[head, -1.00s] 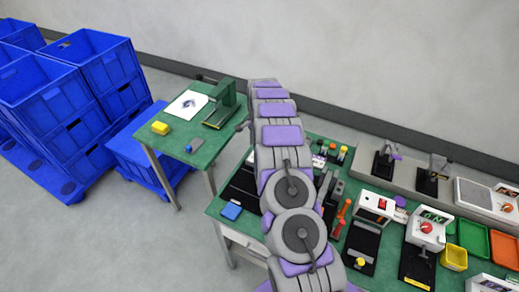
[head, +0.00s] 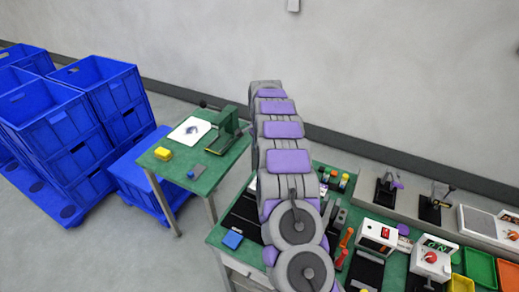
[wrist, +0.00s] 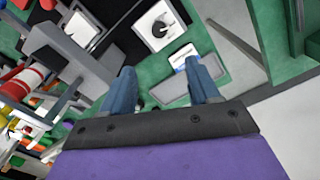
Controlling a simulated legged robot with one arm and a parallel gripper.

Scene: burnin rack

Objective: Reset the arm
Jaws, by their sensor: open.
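My gripper (wrist: 163,95) shows in the wrist view with its two blue-grey fingers apart and nothing between them. Beyond the fingers lie a green surface and a grey tray-like piece (wrist: 190,92) with a white and blue item. In the head view my grey and purple arm rises in front of the green bench (head: 320,205), and my gripper is not visible there. How far the fingers are from the bench is hard to tell.
A small green table (head: 200,175) with a green press (head: 226,130) and a yellow block (head: 163,154) stands left of my arm. Blue crates (head: 60,115) are stacked at the far left. Test fixtures (head: 430,262) crowd the bench at right. Bare floor lies at front left.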

